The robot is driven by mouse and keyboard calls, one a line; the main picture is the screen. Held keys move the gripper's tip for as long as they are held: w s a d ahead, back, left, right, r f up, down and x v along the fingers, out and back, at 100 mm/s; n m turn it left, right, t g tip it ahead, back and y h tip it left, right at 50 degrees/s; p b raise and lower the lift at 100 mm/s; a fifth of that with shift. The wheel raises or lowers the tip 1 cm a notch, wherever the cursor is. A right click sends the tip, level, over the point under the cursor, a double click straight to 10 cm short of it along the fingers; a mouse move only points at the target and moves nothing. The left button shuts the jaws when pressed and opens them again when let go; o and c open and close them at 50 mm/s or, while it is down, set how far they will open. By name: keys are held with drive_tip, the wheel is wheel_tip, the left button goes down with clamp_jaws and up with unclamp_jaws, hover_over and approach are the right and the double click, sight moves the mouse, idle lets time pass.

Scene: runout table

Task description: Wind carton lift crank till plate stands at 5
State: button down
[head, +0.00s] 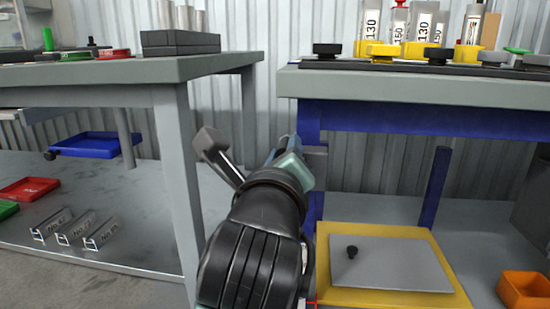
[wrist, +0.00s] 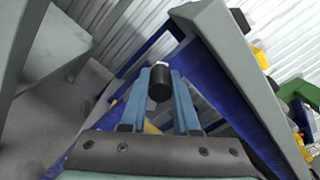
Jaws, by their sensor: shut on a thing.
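My gripper (head: 284,148) is in front of the left front leg of the right-hand table, mostly hidden by my own arm in the head view. In the wrist view my gripper (wrist: 161,76) has its two blue fingers closed on a black cylindrical knob (wrist: 160,86). The knob looks like a crank handle, but the crank's arm and shaft are hidden. A flat grey plate (head: 395,266) with a small black knob rests on a yellow base (head: 465,297) below the table; I cannot tell whether it is the lift plate. No scale or figure 5 is readable.
The right table (head: 415,91) has a blue frame and carries black, yellow and grey knobbed parts and labelled tubes. The left table (head: 130,70) stands close on the left of my arm. An orange bin (head: 524,289) is low at right, a blue tray (head: 88,145) low at left.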

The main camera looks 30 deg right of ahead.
drive_tip(key=shift+s+d+r+m, duration=0.25)
drive_tip(key=shift+d+m, duration=0.2)
drive_tip(key=shift+m, duration=0.55)
drive_tip(key=shift+s+d+r+m, duration=0.15)
drive_tip(key=shift+s+d+m, duration=0.25)
drive_tip(key=shift+m, duration=0.6)
drive_tip(key=shift+s+d+r+m, duration=0.25)
drive_tip(key=shift+d+m, duration=0.2)
drive_tip(key=shift+m, duration=0.55)
drive_tip(key=shift+s+d+f, duration=0.1)
drive_tip(key=shift+s, duration=0.05)
drive_tip(key=c, duration=0.7)
unclamp_jaws()
drive_tip(key=shift+o, duration=0.2)
drive_tip(key=shift+f, duration=0.1)
